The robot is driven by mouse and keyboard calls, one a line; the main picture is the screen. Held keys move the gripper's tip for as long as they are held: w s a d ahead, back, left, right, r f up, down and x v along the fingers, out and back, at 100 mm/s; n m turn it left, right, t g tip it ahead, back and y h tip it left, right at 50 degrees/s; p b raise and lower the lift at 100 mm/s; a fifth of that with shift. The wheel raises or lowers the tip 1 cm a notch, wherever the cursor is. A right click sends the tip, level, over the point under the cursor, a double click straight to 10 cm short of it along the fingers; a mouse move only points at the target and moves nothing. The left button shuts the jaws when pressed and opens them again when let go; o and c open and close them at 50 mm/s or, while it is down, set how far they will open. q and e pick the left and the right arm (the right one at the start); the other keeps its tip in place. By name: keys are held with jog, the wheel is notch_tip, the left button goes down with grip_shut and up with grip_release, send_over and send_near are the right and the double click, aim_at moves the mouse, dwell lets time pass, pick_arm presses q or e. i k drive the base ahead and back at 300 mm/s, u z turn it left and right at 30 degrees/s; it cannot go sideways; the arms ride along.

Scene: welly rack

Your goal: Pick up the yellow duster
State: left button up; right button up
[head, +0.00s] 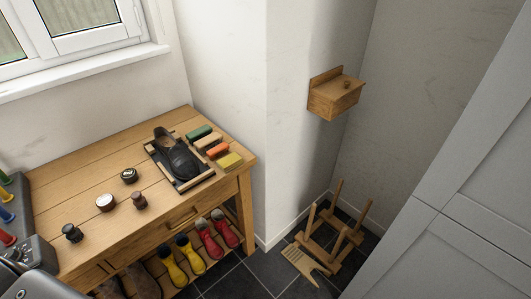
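A yellow, block-shaped item (230,161), which looks like the yellow duster, lies near the right edge of the wooden table (75,190). It is the nearest in a row with an orange block (218,150), a tan block (208,140) and a green block (198,132). The row sits just right of a black shoe (178,157) on a dark tray. Neither of my grippers can be made out in the head view. A grey part of my own body shows at the lower left corner.
Two round tins (106,202) and small dark jars (72,233) stand on the table. Yellow wellies (190,258) and red wellies (217,237) stand below. A wooden box (335,93) hangs on the wall. A wooden rack (328,240) stands on the floor. A grey cupboard (460,190) fills the right.

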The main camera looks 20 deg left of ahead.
aim_at(227, 164)
jog(key=z, duration=0.15)
jog(key=i, duration=0.95)
jog(key=u, duration=0.35)
